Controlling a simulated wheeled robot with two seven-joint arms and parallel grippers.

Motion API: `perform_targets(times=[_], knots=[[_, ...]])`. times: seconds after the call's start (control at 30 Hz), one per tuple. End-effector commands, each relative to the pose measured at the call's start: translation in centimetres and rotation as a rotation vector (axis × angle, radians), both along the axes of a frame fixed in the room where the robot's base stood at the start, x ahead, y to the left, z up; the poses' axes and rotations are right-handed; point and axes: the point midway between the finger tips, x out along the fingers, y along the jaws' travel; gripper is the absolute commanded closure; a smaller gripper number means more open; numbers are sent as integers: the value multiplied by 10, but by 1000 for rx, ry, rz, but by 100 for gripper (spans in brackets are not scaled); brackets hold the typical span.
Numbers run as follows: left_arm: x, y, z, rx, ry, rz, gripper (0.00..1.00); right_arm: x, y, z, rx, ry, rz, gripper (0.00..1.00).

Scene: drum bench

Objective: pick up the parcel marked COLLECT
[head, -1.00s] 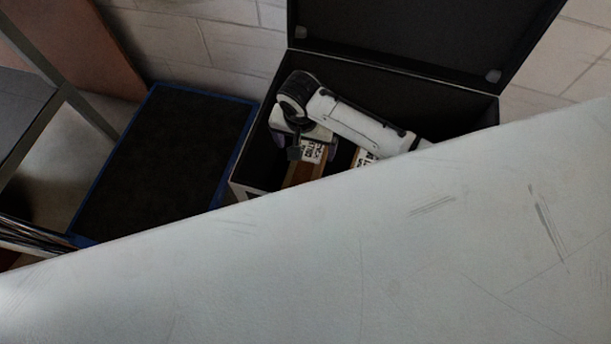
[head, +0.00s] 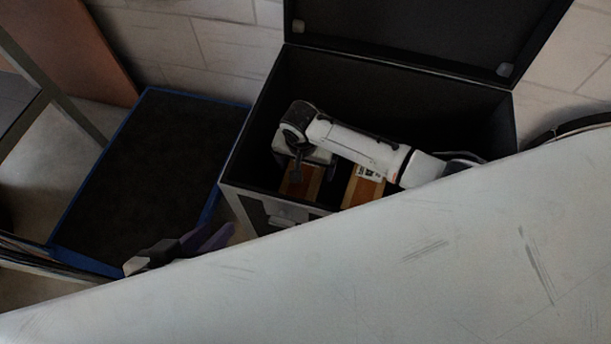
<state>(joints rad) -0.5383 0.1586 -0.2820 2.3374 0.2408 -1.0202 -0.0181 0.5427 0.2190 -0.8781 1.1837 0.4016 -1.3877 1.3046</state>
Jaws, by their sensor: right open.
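Two brown parcels lie inside an open black box (head: 245,165). The left parcel (head: 292,186) is partly under my right gripper. The right parcel (head: 358,193) has a white label with dark print, too small to read, so I cannot tell which is marked COLLECT. My right gripper (head: 299,172) points down into the box over the left parcel, open; whether its fingers touch the parcel is unclear.
A large pale scratched surface (head: 400,270) fills the foreground and hides the box's lower front. The box lid (head: 420,30) stands open behind. A dark mat with a blue edge (head: 150,170) lies left of the box. A rack post (head: 50,75) stands far left.

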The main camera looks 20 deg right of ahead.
Motion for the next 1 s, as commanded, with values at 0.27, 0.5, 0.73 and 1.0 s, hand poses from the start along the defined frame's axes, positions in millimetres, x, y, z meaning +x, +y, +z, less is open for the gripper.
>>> perform_targets(times=[0.27, 0.5, 0.73, 1.0], knots=[[0, -1, 2, -7, -5, 0, 69, 1, 0, -1, 1, -1, 0, 18], [0, -1, 2, -6, -5, 1, 69, 0, 0, -1, 1, -1, 0, 58], [0, -1, 2, -6, -5, 1, 69, 2, 1, 1, 3, -3, 1, 77], [0, 3, 9, 14, 1, 1, 69, 2, 2, 19, 4, -5, 1, 77]])
